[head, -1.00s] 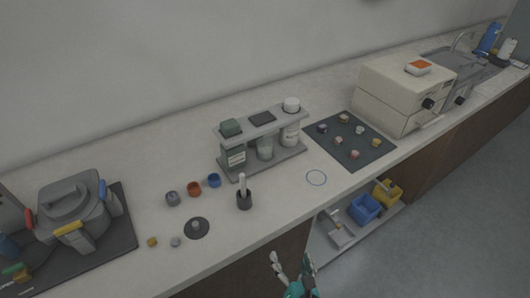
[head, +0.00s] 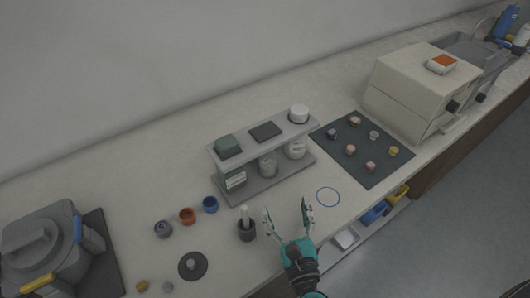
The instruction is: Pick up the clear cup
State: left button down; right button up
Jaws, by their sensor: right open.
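Three small cups stand in a row on the counter at the left: a greyish cup (head: 163,229), an orange cup (head: 187,216) and a blue cup (head: 210,204). The greyish one may be the clear cup, but at this size I cannot tell whether it is see-through. My right gripper (head: 287,208) is open and empty over the counter's front part, right of the cups and apart from them. My left gripper is not in view.
A dark pot with a white-handled tool (head: 246,229) stands close left of my right gripper. Behind is a rack (head: 285,174) with bottles. A press (head: 45,245) stands left.

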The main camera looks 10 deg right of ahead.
jog(key=p, duration=0.3)
send_near(271, 165)
jog(key=w, duration=0.4)
jog(key=shift+d+f, duration=0.1)
jog(key=shift+d, duration=0.2)
jog(key=w, duration=0.2)
jog(key=shift+w+f, duration=0.15)
jog(key=shift+w, duration=0.65)
jog(key=shift+w+a+p, duration=0.1)
jog(key=shift+w+p, duration=0.2)
jog(key=shift+w, duration=0.05)
jog(key=w, duration=0.3)
jog(key=shift+w+a+r+p, duration=0.2)
jog(key=shift+w+a+p, duration=0.1)
jog(key=shift+w+p, duration=0.05)
jog(key=shift+w, duration=0.4)
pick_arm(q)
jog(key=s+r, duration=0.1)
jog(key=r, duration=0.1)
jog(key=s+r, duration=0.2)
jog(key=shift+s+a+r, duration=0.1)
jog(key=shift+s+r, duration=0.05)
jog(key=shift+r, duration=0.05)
pick_arm(e)
jog(key=shift+s, duration=0.1)
